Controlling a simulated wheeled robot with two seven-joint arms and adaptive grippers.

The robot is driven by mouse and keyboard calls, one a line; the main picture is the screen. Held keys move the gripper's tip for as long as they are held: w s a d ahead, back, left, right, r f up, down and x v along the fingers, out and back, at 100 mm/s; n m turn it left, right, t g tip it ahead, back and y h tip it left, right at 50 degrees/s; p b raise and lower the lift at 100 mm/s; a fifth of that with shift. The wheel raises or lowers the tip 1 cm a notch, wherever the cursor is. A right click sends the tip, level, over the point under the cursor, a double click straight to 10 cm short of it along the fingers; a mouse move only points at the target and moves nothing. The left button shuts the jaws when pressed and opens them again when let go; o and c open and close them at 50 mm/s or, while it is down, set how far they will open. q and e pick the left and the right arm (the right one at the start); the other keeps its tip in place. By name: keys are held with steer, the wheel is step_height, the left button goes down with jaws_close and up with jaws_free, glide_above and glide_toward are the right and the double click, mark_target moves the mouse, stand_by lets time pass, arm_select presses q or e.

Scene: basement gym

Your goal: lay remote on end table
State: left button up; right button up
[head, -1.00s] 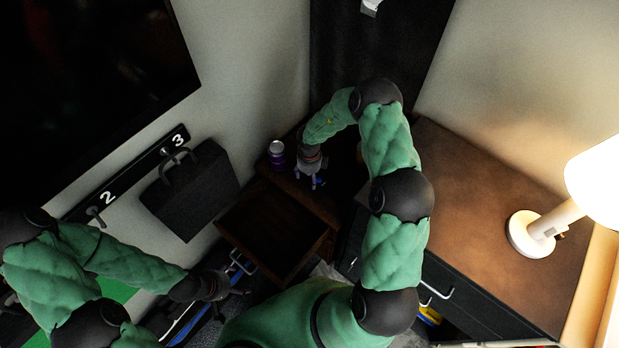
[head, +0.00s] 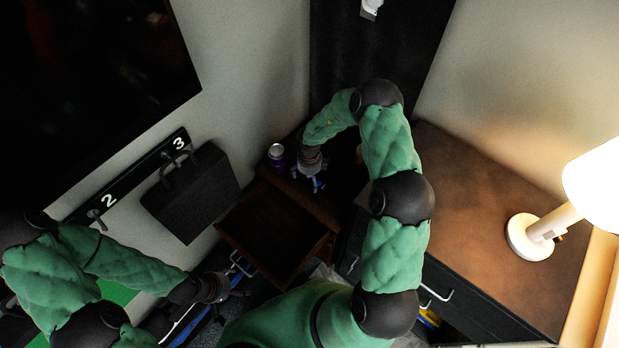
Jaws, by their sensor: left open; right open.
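The end table (head: 322,210) is a dark brown wooden piece in the corner, with its drawer (head: 240,243) pulled open toward me. The drawer looks empty, though its inside is dark. My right gripper (head: 318,185) is open, fingers down, over the end table's top, with a small blue bit between or just beyond its fingers. I cannot tell whether that blue is part of the gripper or another thing. I cannot make out a remote. My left gripper (head: 236,290) is open and empty, low at the left, in front of the drawer.
A purple can (head: 277,155) stands on the end table left of my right gripper. A black case (head: 191,192) hangs on the wall at left. A brown-topped cabinet (head: 490,220) with a white lamp (head: 527,238) stands at right. A dark screen (head: 90,90) is at upper left.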

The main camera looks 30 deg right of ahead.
mark_target(310, 180)
step_height(310, 180, up, 11)
steer(key=p, duration=0.5)
steer(key=s+f+n, duration=0.1)
steer(key=n, duration=0.1)
steer(key=s+f+n+h, duration=0.1)
steer(key=n, duration=0.1)
steer(key=s+f+n+h, duration=0.1)
steer(key=s+n, duration=0.1)
steer(key=shift+s+d+f, duration=0.1)
steer(key=shift+d+f, duration=0.1)
steer(key=shift+f, duration=0.1)
steer(key=s+a+f+n, duration=0.1)
steer(key=n, duration=0.1)
steer(key=s+a+f+n+t, duration=0.1)
steer(key=n, duration=0.2)
steer(key=s+a+f+n, duration=0.1)
steer(key=a+n, duration=0.1)
steer(key=n, duration=0.1)
steer(key=shift+s+t, duration=0.3)
arm_select(q)
step_height(310, 180, up, 5)
steer(key=shift+r, duration=0.15)
arm_select(e)
steer(key=s+a+n+g+y, duration=0.1)
steer(key=s+a+n+y, duration=0.5)
steer(key=s+a+n, duration=0.9)
steer(key=shift+s+a, duration=0.2)
steer(key=shift+a, duration=0.1)
steer(key=shift+f, duration=0.1)
